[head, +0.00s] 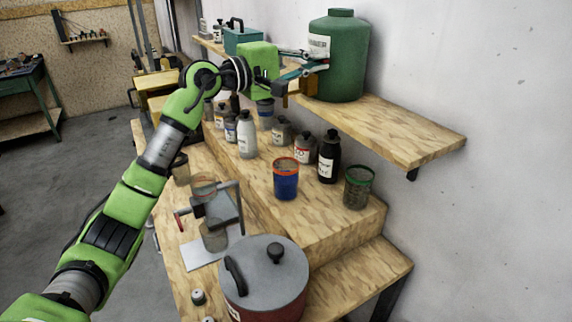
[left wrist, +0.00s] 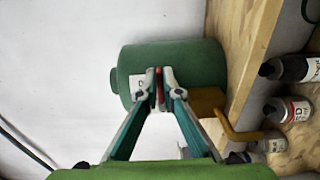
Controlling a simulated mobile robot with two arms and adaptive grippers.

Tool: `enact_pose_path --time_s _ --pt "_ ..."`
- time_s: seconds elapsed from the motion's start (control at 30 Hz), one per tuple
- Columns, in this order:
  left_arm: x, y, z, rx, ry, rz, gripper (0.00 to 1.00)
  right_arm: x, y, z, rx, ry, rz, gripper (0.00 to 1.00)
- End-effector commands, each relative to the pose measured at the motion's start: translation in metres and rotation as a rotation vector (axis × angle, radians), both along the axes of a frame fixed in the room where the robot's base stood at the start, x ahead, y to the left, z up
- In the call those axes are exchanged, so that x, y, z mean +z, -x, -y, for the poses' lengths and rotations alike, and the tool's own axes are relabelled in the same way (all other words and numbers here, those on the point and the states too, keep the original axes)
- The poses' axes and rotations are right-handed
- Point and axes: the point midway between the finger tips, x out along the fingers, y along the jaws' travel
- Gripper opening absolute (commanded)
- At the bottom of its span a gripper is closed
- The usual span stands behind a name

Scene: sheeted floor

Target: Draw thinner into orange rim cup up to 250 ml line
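A green thinner jug (head: 340,70) with a white label stands on the upper shelf; it also shows in the left wrist view (left wrist: 205,65). A brown tap block (left wrist: 207,101) with a bent yellow-brown spout sits beside it. My left gripper (head: 318,62) is at the jug's front. In the left wrist view its fingertips (left wrist: 159,86) are close together on a thin red handle (left wrist: 159,73). A blue cup with an orange rim (head: 286,182) stands upright on the middle step, away from the gripper. My right gripper is not in view.
A green-rim cup (head: 358,190) and several bottles, including a black one (head: 329,158), stand on the middle step. A large lidded pot (head: 264,280) and a grey device with a red lever (head: 218,206) stand lower. The upper shelf's right end is clear.

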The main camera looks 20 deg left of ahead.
Motion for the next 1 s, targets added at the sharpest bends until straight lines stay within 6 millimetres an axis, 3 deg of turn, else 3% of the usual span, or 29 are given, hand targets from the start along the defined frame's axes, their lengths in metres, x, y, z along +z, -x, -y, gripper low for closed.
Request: enact_pose_path --time_s 0.3,1.0 --pt "0.0 -0.0003 0.0011 0.029 -0.005 -0.001 0.0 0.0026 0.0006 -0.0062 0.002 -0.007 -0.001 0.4" --pt "-0.0023 -0.0036 0.0075 0.154 -0.005 -0.002 0.0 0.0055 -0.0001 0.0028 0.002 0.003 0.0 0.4"
